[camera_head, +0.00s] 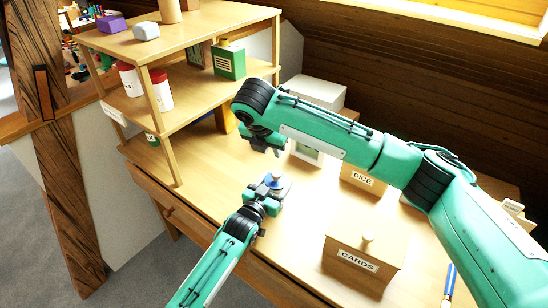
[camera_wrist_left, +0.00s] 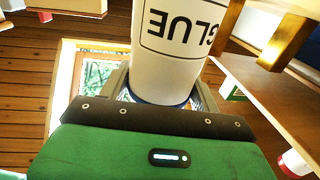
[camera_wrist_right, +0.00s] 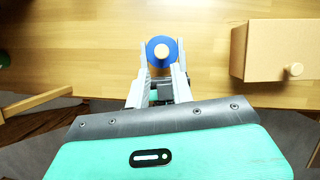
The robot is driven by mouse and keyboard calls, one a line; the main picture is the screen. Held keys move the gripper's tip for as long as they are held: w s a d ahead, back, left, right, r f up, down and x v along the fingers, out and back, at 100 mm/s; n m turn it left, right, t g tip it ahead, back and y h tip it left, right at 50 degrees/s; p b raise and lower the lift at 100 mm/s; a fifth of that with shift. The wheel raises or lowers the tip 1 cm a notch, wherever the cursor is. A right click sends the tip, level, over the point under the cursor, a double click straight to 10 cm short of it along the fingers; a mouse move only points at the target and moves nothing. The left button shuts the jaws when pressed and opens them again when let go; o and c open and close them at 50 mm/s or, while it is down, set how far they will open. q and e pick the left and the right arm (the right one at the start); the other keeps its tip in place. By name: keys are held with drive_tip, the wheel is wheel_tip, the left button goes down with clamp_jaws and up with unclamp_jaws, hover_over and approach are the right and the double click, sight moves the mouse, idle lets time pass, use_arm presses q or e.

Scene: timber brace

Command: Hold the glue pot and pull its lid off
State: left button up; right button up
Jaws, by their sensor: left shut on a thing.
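The white glue pot (camera_wrist_left: 172,45), with GLUE printed on it upside down in the left wrist view, is gripped by my left gripper (camera_head: 272,192), which is shut on it. In the head view the pot is mostly hidden by that gripper. Its blue lid (camera_head: 280,184) has a pale round knob; from above, the lid (camera_wrist_right: 153,46) shows in the right wrist view. My right gripper (camera_head: 267,146) is open and empty above the pot. In the right wrist view its fingertips (camera_wrist_right: 159,56) appear on either side of the lid, apart from it.
A CARDS box (camera_head: 340,270) with a knob stands right of the pot, and a DICE box (camera_head: 362,178) farther back. A wooden shelf (camera_head: 187,45) with jars and a green can (camera_head: 229,62) stands at the left. The tabletop (camera_head: 215,170) around the pot is clear.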

drive_tip(key=v, duration=0.4)
use_arm(q)
drive_tip(key=o, duration=1.5)
use_arm(e)
drive_tip(key=shift+f, duration=0.1)
